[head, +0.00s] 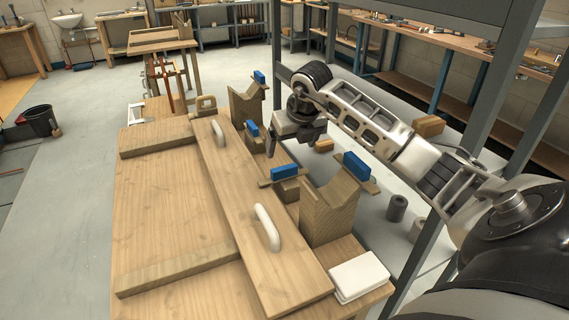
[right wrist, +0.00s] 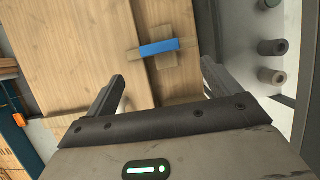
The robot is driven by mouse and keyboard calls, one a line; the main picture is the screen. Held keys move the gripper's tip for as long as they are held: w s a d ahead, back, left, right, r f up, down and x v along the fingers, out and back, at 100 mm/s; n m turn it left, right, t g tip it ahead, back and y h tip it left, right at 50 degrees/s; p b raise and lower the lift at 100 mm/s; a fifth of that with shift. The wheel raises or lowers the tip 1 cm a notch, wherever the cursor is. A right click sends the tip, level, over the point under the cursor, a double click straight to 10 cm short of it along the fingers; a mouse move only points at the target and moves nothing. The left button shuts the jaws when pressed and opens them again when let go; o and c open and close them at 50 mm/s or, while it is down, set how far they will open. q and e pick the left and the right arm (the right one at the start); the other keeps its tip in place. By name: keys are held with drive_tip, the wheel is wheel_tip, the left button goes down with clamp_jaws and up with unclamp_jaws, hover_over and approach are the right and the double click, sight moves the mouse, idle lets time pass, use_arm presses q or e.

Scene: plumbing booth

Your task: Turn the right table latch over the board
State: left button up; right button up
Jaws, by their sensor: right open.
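The right table latch (head: 285,173), a wooden bar with a blue grip on a small block, stands beside the long board's right edge. Its left end appears at or over that edge; I cannot tell exactly. A latch with a blue grip (right wrist: 159,47) also shows in the right wrist view, ahead of the fingers. The long board (head: 230,185) has two white handles and lies across the table. My right gripper (head: 292,143) is open and empty, above the far side of the right latch. Another blue-gripped latch (head: 252,129) is farther back. My left gripper is out of view.
Two V-notched wooden blocks (head: 325,213) with blue-gripped tops stand along the table's right side, close to my right arm. A white pad (head: 358,277) lies at the near right corner. Grey frame posts (head: 430,170) rise to the right.

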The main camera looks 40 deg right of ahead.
sight(284, 168)
drive_tip(key=x, duration=1)
drive_tip(key=shift+r, duration=0.1)
drive_tip(key=shift+c, duration=0.3)
